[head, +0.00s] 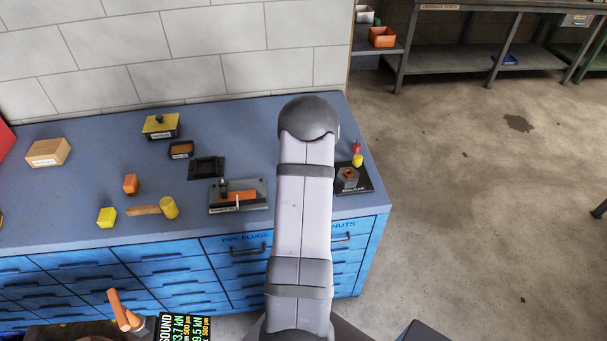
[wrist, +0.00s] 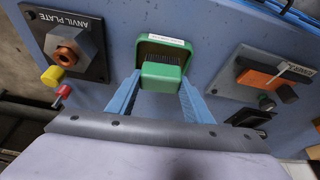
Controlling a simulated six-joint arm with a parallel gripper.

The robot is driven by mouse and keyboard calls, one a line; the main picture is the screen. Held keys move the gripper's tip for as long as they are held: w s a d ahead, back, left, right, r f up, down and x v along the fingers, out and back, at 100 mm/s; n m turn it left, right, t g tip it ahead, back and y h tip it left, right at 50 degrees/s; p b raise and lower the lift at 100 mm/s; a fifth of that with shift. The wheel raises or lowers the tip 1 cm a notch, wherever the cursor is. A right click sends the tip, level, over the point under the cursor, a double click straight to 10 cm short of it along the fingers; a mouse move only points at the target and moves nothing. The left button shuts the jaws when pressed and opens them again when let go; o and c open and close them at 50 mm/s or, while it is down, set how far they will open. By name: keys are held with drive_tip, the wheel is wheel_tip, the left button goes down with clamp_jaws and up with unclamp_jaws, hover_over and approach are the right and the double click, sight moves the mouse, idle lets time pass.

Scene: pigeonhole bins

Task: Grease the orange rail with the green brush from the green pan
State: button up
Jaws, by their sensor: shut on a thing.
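In the wrist view my gripper (wrist: 160,78) has its two blue fingers shut on the green block of the green brush (wrist: 162,84). Dark bristles stick out beyond the block, toward the green pan (wrist: 184,49), which has a white label on its far rim. The brush overlaps the pan; I cannot tell whether the bristles touch its bottom. The orange rail (wrist: 262,78) lies on a grey plate to the right of the pan. In the head view the orange rail (head: 241,196) is left of my arm, which hides the gripper, brush and pan.
The anvil plate (wrist: 92,62) with an orange nut is left of the pan, beside yellow and red pieces.

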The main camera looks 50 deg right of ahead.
drive_tip(key=shift+f+b, duration=0.9)
drive_tip(key=shift+f, duration=0.05)
idle(0.5)
drive_tip(key=o, duration=1.5)
drive_tip(key=c, duration=0.4)
drive_tip(key=shift+o, duration=0.2)
drive_tip(key=shift+r, duration=0.1)
drive_tip(key=c, duration=0.8)
drive_tip(key=shift+c, duration=0.3)
drive_tip(key=shift+b, duration=0.3)
drive_tip(key=shift+r+p, duration=2.25)
drive_tip(key=shift+r, duration=1.2)
